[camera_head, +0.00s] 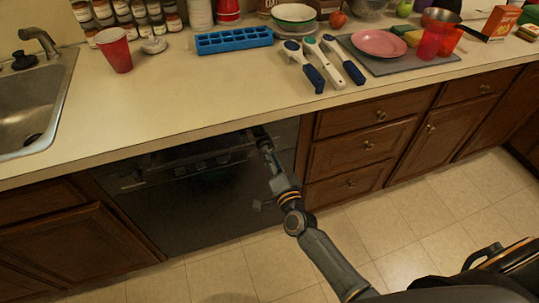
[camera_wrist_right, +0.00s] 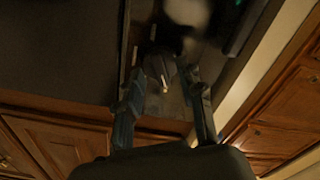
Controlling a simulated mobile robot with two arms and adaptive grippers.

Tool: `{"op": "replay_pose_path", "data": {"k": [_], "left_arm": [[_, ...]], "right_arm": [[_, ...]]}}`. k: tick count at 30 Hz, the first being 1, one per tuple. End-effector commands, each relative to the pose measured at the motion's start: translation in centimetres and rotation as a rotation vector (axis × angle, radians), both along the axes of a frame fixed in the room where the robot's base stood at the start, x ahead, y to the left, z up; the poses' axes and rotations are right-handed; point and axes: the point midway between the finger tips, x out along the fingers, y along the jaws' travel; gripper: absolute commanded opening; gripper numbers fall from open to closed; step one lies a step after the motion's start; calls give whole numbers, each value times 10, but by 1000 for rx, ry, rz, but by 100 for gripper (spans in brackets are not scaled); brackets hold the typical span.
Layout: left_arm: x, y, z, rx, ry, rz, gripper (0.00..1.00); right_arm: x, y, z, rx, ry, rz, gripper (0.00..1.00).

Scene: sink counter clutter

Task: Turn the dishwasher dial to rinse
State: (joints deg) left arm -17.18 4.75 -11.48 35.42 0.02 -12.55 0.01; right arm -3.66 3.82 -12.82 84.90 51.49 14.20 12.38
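The dark dishwasher (camera_head: 205,208) is set under the counter, with its control panel (camera_head: 185,162) along the top. My right gripper (camera_head: 262,140) is at the right end of this panel, just below the counter edge. In the right wrist view, the fingers of my right gripper (camera_wrist_right: 163,84) are spread apart. A dark round dial (camera_wrist_right: 156,72) with a light mark shows between or just beyond the fingertips. I cannot tell whether the fingers touch it. The dial's lettering is too dark to read. My left gripper is not in view.
The counter edge (camera_head: 150,151) overhangs the panel closely. Wooden drawers (camera_head: 360,155) are to the right of the dishwasher. A red cup (camera_head: 115,52), a blue tray (camera_head: 234,41) and several utensils lie on the counter. The tiled floor (camera_head: 225,275) in front is clear.

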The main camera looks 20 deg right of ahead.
Motion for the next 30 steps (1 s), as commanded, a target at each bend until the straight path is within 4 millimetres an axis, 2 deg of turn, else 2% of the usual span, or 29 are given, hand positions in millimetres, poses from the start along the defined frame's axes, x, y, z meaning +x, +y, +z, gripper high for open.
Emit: {"op": "replay_pose_path", "data": {"k": [9, 15, 21, 30], "left_arm": [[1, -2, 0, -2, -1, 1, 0], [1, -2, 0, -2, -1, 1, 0], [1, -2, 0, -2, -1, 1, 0], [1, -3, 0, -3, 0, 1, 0]], "right_arm": [[-66, -3, -1, -1, 4, 0, 38], [-97, -4, -1, 0, 2, 0, 38], [-109, -4, 0, -1, 1, 0, 38], [-109, -4, 0, -1, 1, 0, 38]]}}
